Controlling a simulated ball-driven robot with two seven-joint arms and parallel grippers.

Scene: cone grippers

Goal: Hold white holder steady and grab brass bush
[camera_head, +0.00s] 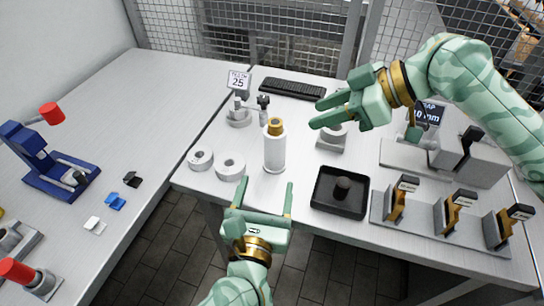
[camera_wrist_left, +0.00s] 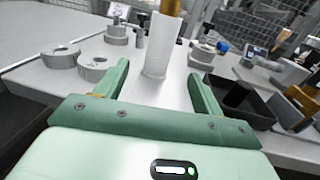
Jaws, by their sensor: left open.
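The white holder (camera_head: 274,154) stands upright on the table as a tall cylinder, with the brass bush (camera_head: 275,127) sitting in its top. In the left wrist view the holder (camera_wrist_left: 159,48) rises ahead between my fingers, and the brass bush (camera_wrist_left: 170,6) is cut by the top edge. My left gripper (camera_head: 262,184) is open and empty, its fingers pointing at the holder from the near side, short of it. My right gripper (camera_head: 318,113) is open and empty, to the right of the bush, fingers pointing left towards it.
Two grey rings (camera_head: 230,167) lie left of the holder. A black tray (camera_head: 328,206) with a dark knob is at its right. A grey stand (camera_head: 332,138) is under the right gripper. A keyboard (camera_head: 292,88) lies behind. A clamp rack (camera_head: 440,220) fills the right front.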

